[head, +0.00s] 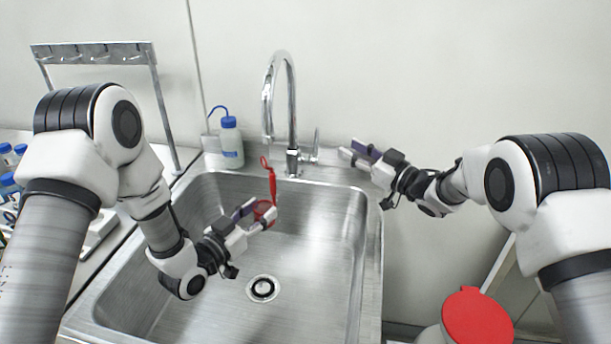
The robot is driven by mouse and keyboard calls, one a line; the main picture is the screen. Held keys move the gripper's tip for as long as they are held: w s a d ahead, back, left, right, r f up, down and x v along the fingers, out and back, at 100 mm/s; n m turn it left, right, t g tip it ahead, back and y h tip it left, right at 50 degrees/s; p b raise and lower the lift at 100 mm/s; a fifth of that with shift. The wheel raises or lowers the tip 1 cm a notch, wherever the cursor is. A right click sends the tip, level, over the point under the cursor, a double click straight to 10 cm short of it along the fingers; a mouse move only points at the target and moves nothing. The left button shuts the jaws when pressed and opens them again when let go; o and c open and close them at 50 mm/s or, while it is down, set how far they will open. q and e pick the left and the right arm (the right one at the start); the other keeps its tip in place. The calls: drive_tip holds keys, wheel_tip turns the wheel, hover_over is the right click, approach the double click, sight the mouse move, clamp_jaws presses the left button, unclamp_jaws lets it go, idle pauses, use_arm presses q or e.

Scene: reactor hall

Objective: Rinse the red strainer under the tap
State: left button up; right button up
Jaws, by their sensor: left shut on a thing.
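The red strainer (272,184) is held in my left gripper (258,214) over the sink basin. Its handle points up and its round red mesh head sits between the fingers, partly hidden by them. The chrome tap (292,95) stands at the back rim of the sink (330,235). Its spout end is above the strainer handle, and no water stream shows. The tap's lever (315,146) is on its right side. My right gripper (347,149) is empty, with its fingers apart, to the right of the lever.
A wash bottle (231,143) with a blue cap stands at the back left corner of the sink. A metal rack (95,52) with hooks is behind my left arm. Blue-capped bottles (8,165) are at the far left. A red lid (477,316) is at the lower right.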

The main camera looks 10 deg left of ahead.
sight(315, 146)
clamp_jaws()
drive_tip(key=s+d+f+n, duration=0.1)
drive_tip(key=s+n, duration=0.2)
drive_tip(key=n, duration=0.6)
drive_tip(key=s+f+n, duration=0.2)
drive_tip(key=n, duration=0.8)
drive_tip(key=w+d+r+x, duration=0.1)
drive_tip(key=w+x, duration=0.1)
drive_tip(key=x, duration=1)
drive_tip(key=shift+r+m, duration=0.3)
drive_tip(key=shift+r, duration=0.1)
